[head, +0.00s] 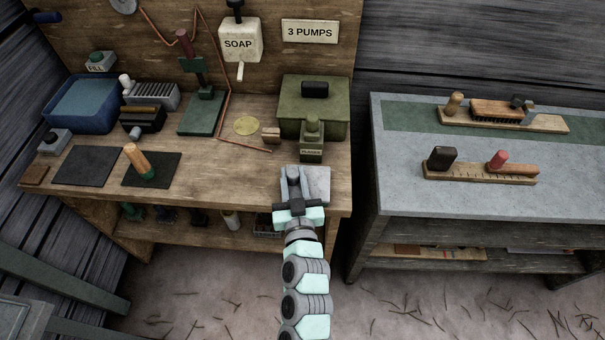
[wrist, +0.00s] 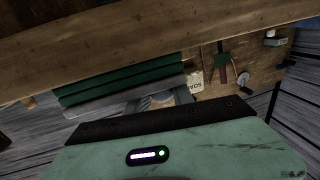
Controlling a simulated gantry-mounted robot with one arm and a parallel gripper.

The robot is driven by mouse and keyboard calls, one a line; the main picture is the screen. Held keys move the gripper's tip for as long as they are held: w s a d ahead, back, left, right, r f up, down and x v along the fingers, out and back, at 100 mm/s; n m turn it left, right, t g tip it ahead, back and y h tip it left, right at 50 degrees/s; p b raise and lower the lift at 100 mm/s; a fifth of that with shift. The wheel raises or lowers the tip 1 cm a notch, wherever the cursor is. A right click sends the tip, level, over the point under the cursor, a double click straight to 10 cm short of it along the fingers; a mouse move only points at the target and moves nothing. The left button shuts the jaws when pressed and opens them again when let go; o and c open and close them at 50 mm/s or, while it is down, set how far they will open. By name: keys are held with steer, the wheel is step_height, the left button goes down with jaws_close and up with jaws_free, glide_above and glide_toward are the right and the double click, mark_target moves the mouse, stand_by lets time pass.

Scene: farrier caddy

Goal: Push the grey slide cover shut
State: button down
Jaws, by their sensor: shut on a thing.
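A light grey flat piece (head: 319,184), which looks like the grey slide cover, is at the front right corner of the wooden bench. My gripper (head: 293,174) reaches over the bench's front edge and is against the left side of this piece. Its grey fingers (wrist: 163,100) also show in the wrist view, beside a pale grey strip below green slats. The fingers are shut on the grey piece, but the contact is partly hidden by the gripper body. I cannot tell how far the cover is open.
A small green labelled bottle (head: 312,140) and a green box (head: 313,106) stand just behind my gripper. A wooden-handled tool (head: 139,160) stands on a dark mat at left. A grey table (head: 397,194) with brushes is to the right, across a gap.

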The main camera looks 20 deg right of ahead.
steer(key=shift+d, duration=0.1)
steer(key=c, duration=1.1)
jaws_free()
steer(key=shift+d, duration=0.1)
steer(key=shift+s, duration=0.1)
steer(key=s+a+p, duration=0.2)
steer(key=s, duration=0.8)
steer(key=shift+s, duration=0.25)
steer(key=shift+a, duration=0.1)
